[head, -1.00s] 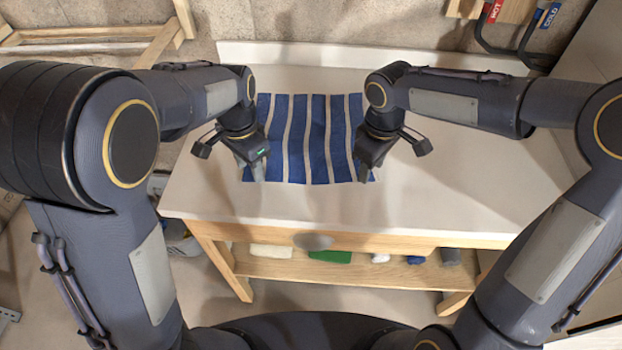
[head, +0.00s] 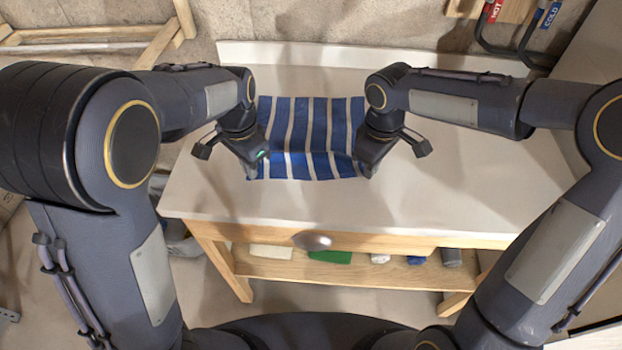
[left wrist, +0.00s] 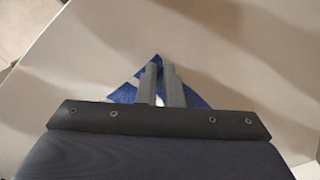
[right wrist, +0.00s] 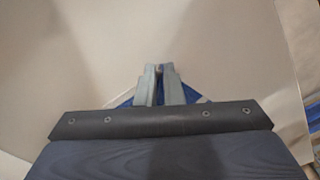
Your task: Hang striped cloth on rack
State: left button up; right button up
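The blue cloth with white stripes (head: 310,125) lies over the white table top. Its near part sags and is creased between my two grippers. My left gripper (head: 251,174) is shut on the cloth's near left corner, and blue cloth (left wrist: 132,89) shows around its fingers in the left wrist view. My right gripper (head: 364,171) is shut on the near right corner, with blue cloth (right wrist: 128,100) beside its fingers in the right wrist view. The far edge of the cloth lies flat toward the back. A wooden frame (head: 150,40), possibly the rack, stands at the back left.
The white table top (head: 450,190) is clear to the right of the cloth. A lower shelf (head: 330,272) holds a green item (head: 330,257) and several other small things. Pipes with red and blue tags (head: 550,15) are on the back right wall.

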pick_arm(q)
grip_shut()
pick_arm(e)
jog(key=shift+f, duration=0.1)
grip_shut()
pick_arm(q)
jog(key=shift+r, duration=0.1)
